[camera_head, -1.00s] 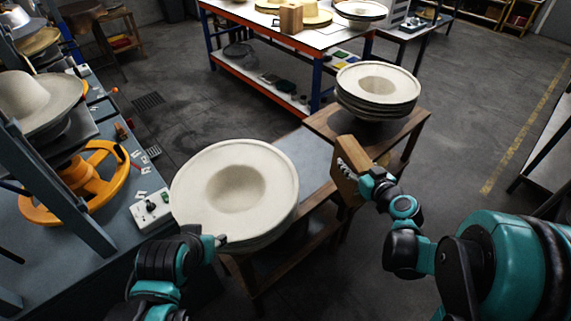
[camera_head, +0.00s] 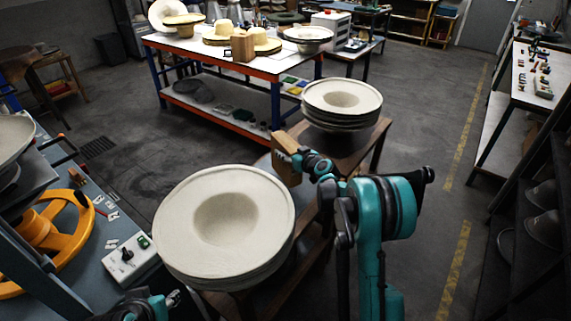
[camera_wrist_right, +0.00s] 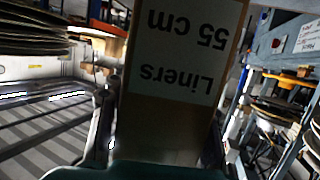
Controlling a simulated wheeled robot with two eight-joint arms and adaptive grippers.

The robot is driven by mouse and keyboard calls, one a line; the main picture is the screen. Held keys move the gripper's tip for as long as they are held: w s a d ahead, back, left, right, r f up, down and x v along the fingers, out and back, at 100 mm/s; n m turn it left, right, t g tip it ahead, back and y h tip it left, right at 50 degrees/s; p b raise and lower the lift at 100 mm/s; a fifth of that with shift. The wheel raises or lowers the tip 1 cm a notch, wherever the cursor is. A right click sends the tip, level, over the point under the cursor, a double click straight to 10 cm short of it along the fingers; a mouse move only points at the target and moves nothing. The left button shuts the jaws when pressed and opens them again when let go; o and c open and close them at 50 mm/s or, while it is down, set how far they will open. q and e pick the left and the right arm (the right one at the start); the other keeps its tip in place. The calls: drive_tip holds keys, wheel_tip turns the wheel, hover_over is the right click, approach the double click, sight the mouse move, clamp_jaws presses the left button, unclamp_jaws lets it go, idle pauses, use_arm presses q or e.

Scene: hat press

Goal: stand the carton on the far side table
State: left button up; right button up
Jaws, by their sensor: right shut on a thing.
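The carton (camera_head: 287,172) is a brown box; the right wrist view shows it (camera_wrist_right: 165,120) with an upside-down white label reading "Liners 55 cm". My right gripper (camera_head: 298,160) is shut on it and holds it near the left corner of the far wooden side table (camera_head: 352,152). I cannot tell whether the carton touches that table. A stack of pale hat blanks (camera_head: 343,98) occupies much of the far side table. My left gripper (camera_head: 173,298) is low at the bottom edge, empty as far as I see; its jaws are too small to judge.
A large stack of pale hat blanks (camera_head: 226,225) stands nearer, left of my right arm. A long white-topped table (camera_head: 185,43) with hats and another brown box (camera_head: 242,47) is behind. A yellow handwheel press (camera_head: 42,236) is at left. Open floor lies right.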

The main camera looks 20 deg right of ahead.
drive_tip(key=shift+w+a+f+b, duration=0.1)
drive_tip(key=shift+f+b, duration=0.35)
drive_tip(key=shift+f, duration=0.6)
drive_tip(key=shift+w+a+f+b, duration=0.1)
drive_tip(key=shift+f+b, duration=0.35)
drive_tip(key=shift+f, duration=0.6)
drive_tip(key=shift+f, duration=0.15)
drive_tip(key=o, duration=1.3)
